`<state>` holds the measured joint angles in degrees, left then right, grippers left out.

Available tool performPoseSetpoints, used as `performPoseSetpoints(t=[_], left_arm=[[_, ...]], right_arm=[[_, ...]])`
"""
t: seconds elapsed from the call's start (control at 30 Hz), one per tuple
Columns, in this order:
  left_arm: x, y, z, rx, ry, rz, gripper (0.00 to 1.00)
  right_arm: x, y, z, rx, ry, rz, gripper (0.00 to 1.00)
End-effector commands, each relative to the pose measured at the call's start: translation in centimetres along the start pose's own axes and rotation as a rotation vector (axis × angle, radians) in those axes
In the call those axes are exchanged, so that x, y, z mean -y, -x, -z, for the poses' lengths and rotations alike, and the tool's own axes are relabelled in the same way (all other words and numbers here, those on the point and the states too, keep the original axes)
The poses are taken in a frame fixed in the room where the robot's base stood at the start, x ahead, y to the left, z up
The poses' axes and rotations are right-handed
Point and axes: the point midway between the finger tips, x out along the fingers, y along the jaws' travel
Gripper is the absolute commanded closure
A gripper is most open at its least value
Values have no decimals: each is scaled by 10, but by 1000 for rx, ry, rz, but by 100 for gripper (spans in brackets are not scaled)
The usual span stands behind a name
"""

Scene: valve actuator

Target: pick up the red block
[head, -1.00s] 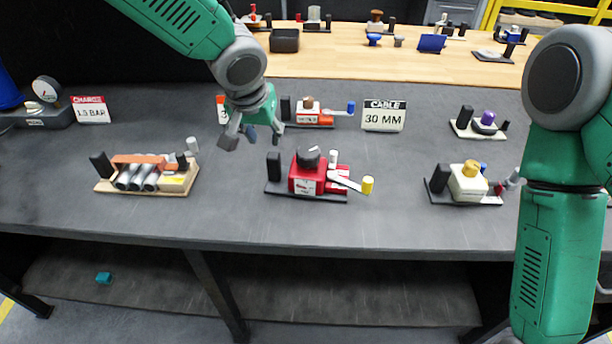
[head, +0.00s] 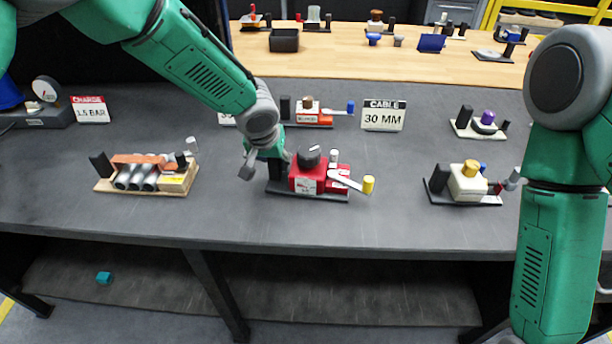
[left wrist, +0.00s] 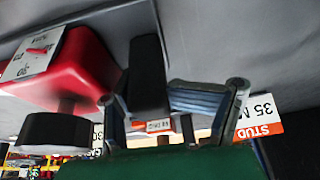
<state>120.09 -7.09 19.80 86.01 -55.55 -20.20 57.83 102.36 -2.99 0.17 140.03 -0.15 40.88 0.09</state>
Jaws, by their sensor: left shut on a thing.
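The red block (head: 306,179) has a dark round knob on top, a white lever with a yellow end and a black base plate with an upright black post (head: 275,170) at its left end. It stands on the grey bench. My left gripper (head: 265,164) is shut on this black post, from above. In the left wrist view the black post (left wrist: 147,75) stands between the fingers, with the red block (left wrist: 70,70) beside it. The contact faces are partly hidden. My right arm's green link shows at the right; its gripper is out of view.
An orange-topped device with silver cylinders (head: 140,178) sits to the left, and a cream block with a yellow knob (head: 467,182) to the right. Bare bench lies in front.

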Motion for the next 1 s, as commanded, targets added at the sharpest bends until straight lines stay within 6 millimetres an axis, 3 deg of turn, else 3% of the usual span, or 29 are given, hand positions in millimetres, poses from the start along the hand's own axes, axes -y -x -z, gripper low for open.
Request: performPoseSetpoints(t=[0.17, 0.23, 0.27, 0.67, 0.77, 1.0], left_arm=[[-2, 0, -2, 1, -2, -2, 73], [-1, 1, -2, 0, -1, -3, 98], [-1, 1, -1, -1, -1, -3, 100], [1, 5, 2, -6, 0, -2, 100], [1, 14, 7, -8, 1, -1, 100], [0, 57, 24, -11, 2, -3, 100]], right_arm=[[0, 0, -1, 0, -1, 0, 61], [0, 0, -1, 0, -1, -1, 61], [1, 0, -1, 0, -1, -1, 61], [1, 1, -1, -1, -1, -2, 61], [1, 1, -1, -1, 0, -1, 61], [1, 1, -2, -1, -1, -1, 61]])
